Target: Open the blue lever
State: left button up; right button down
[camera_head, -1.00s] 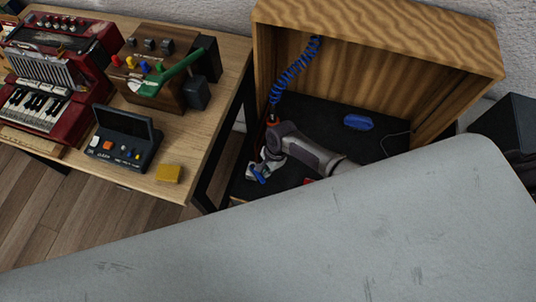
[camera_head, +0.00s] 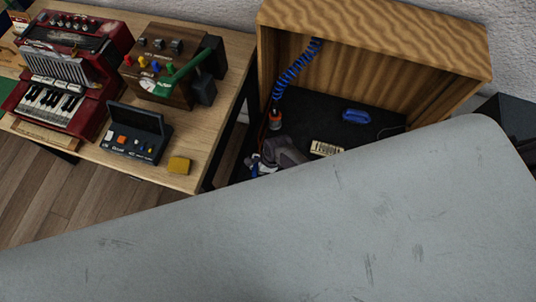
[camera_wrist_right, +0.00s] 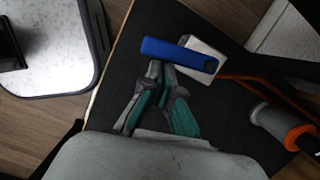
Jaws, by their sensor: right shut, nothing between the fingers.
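The blue lever (camera_wrist_right: 172,51) is a flat bar with a hole at its right end, lying across a small pale block (camera_wrist_right: 203,55) in the right wrist view. In the head view only a small blue bit of it (camera_head: 253,172) shows. My right gripper (camera_wrist_right: 161,68) is shut and empty. Its teal-padded fingers point up at the lever, with the tips at the lever's lower edge in the picture; I cannot tell whether they touch. In the head view my right gripper (camera_head: 262,163) is partly hidden behind the large grey surface. My left gripper is out of view.
A wooden cabinet (camera_head: 375,20) stands around the dark work surface. A coiled blue hose (camera_head: 296,64), a blue object (camera_head: 356,116) and a cream label (camera_head: 327,148) are there. An orange-ended cylinder (camera_wrist_right: 280,123) and orange tube (camera_wrist_right: 262,84) lie right of the lever. A table with an accordion (camera_head: 68,70) stands left.

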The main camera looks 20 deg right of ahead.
jog(key=shift+w+d, duration=0.15)
jog(key=shift+w, duration=0.25)
jog(key=shift+w+b, duration=0.35)
jog(key=shift+w, duration=0.05)
jog(key=shift+s+d+r+p, duration=0.1)
jog(key=shift+s+d+p, duration=0.2)
jog(key=shift+d, duration=0.1)
jog(key=s+d, duration=0.1)
jog(key=d+p, duration=0.1)
jog(key=shift+s+d, duration=0.35)
jog(key=p+v, duration=0.4)
jog(key=v, duration=0.5)
jog(key=shift+s+r, duration=0.3)
jog(key=shift+r, duration=0.1)
